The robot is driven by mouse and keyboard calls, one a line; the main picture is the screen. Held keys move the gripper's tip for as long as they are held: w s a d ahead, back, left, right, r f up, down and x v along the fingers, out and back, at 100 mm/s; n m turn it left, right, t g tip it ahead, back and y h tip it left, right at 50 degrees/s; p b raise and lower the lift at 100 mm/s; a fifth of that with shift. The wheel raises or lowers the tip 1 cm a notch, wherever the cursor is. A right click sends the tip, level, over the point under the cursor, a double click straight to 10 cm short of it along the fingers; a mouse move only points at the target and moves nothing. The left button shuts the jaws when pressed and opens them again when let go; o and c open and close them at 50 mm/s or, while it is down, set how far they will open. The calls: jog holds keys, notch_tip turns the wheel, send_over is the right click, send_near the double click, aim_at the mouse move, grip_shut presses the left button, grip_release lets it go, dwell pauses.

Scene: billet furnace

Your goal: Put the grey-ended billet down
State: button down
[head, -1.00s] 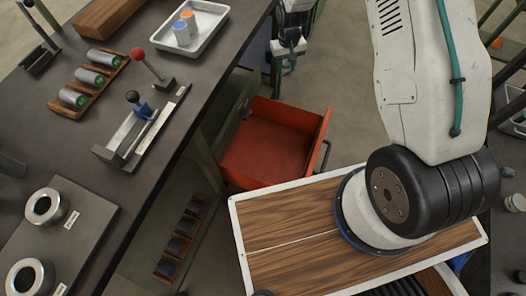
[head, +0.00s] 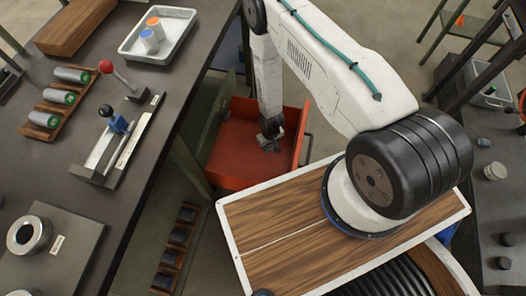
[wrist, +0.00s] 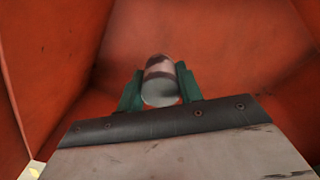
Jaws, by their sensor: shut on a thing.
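My gripper (head: 270,137) reaches down into the open red drawer (head: 228,158) in the head view. In the wrist view, its two green fingers are shut on the grey-ended billet (wrist: 160,82), a short metal cylinder with a dull grey end and dark bands. Red drawer walls (wrist: 220,35) surround the billet there. I cannot tell whether the billet touches the drawer floor. In the head view the billet is too small or hidden behind the gripper to make out.
On the bench at left, green-ended billets (head: 57,97) lie in a wooden rack. A lever fixture (head: 115,140) and a white tray with two small cylinders (head: 175,48) stand nearby. A lower rack (head: 180,236) holds dark pieces. The drawer's walls stand close around my gripper.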

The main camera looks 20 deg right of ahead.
jog(key=shift+f, duration=3)
jog(key=shift+f, duration=0.15)
jog(key=shift+f, duration=0.4)
jog(key=c, duration=0.9)
grip_release()
